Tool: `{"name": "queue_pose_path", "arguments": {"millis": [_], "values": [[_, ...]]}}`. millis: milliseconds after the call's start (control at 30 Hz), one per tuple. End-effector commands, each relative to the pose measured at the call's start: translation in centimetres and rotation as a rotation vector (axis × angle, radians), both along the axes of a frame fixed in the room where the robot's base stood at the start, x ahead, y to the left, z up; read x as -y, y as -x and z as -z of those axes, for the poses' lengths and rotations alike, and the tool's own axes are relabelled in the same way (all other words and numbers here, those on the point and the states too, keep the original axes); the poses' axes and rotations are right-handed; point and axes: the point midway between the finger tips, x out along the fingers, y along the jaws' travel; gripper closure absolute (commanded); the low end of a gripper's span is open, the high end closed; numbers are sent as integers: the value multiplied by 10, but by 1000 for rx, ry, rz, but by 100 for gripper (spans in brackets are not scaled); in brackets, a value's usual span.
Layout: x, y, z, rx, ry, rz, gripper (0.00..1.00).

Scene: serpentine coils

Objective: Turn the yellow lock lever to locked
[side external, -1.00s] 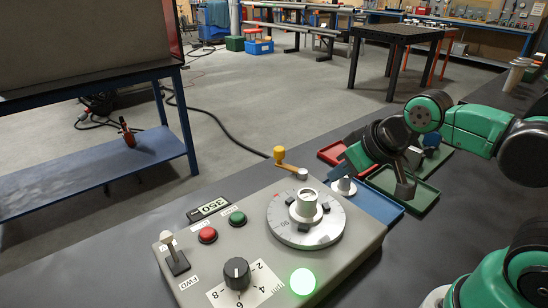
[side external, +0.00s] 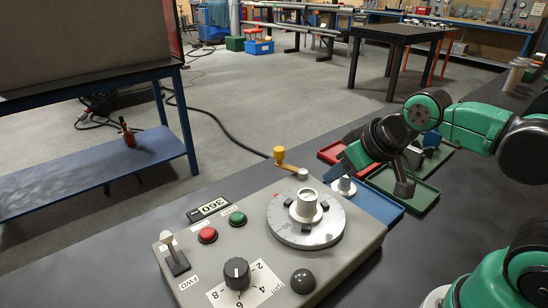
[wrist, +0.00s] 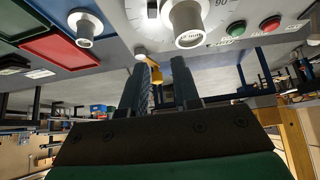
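The yellow lock lever (side external: 279,157) is an arm with an upright yellow knob, pivoting on a pale hub (side external: 303,174) at the back corner of the grey control box. Its arm points away from the box, to the upper left. My gripper (side external: 376,175) is right of the lever, apart from it, above the trays. In the wrist view, my gripper (wrist: 162,75) has a gap between its two fingers with nothing gripped. The yellow knob (wrist: 156,76) shows beyond and between the fingertips there. The lever's lock marking is not readable.
The control box (side external: 225,262) carries a round dial with a chuck (side external: 306,215), red and green buttons, a black knob, a FWD switch, a dark lamp (side external: 303,281) and a display reading 360. Blue (side external: 385,208), red and green trays lie right of it. A pale post stands in the blue tray.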

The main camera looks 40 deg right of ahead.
Motion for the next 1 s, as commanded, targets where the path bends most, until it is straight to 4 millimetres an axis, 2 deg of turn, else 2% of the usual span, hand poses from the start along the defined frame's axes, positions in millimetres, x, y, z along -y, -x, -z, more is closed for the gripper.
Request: {"name": "queue_pose_path", "arguments": {"millis": [33,100,133,300,467,567,700,833,1000], "values": [[0,-3,-3,-8,-4,7,57],[1,-10,-10,-33,-16,27,37],[2,-15,-14,-47,-23,39,36],[6,-53,-37,-167,-74,141,36],[11,-95,-45,-289,-117,253,36],[15,-121,-43,-364,-140,326,36],[20,-152,-29,-464,-162,427,36],[24,-171,-14,-537,-175,505,36],[27,-182,0,-589,-181,562,36]]}}
